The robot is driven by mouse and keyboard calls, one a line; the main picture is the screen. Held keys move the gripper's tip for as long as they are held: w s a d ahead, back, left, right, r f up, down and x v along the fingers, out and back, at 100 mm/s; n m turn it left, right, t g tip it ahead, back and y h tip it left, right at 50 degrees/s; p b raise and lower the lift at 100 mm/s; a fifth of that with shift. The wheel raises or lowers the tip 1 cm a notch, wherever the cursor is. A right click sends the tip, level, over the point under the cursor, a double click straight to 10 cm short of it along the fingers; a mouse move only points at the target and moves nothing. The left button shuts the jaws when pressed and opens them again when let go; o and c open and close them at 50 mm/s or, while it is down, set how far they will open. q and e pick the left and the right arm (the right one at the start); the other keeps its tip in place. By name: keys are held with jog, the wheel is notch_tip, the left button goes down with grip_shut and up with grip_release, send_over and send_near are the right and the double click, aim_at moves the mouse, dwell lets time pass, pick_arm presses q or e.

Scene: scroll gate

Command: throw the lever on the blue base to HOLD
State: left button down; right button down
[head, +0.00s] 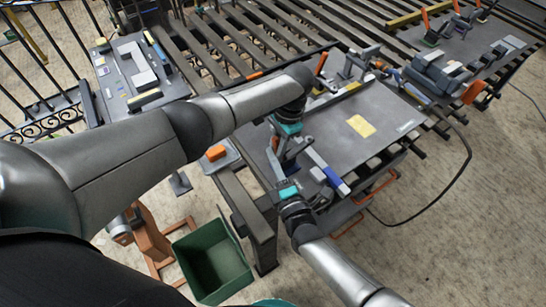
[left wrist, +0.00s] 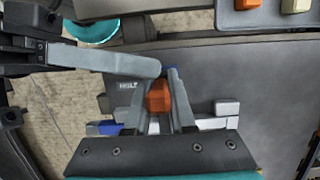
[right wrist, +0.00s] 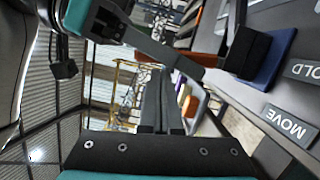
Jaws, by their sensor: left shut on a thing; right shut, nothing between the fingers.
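The blue base (head: 337,183) shows at the near edge of the grey panel in the head view; a blue part (right wrist: 268,72) with a dark block on it shows in the right wrist view. My left gripper (left wrist: 160,75) is shut on an orange knob (left wrist: 158,97), seen between its fingers. Its hand (head: 290,128) hangs over the panel's near left side. My right gripper (right wrist: 160,70) is shut and empty, close beside the left fingers. Its hand (head: 288,190) comes from below. HOLD (right wrist: 303,70) and MOVE (right wrist: 287,122) labels show. The overlapping grippers hide the lever's exact position.
The grey panel (head: 385,115) carries a yellow patch and several fixtures at its far side. A green bin (head: 213,260) stands on the floor below. Another panel (head: 125,85) lies at the upper left. A dark cable (head: 465,150) loops at the right.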

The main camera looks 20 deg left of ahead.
pick_arm(q)
jog(key=shift+s+f, duration=0.1)
pick_arm(e)
jog(key=shift+w+d, duration=0.1)
jog(key=shift+w+d+r+m, duration=0.3)
jog(key=shift+w+d, duration=0.15)
jog(key=shift+w, duration=0.15)
pick_arm(q)
jog(key=c, duration=0.8)
grip_release()
jog(key=shift+s, duration=0.1)
jog(key=shift+o, duration=0.2)
pick_arm(e)
jog(key=shift+w+d, duration=0.1)
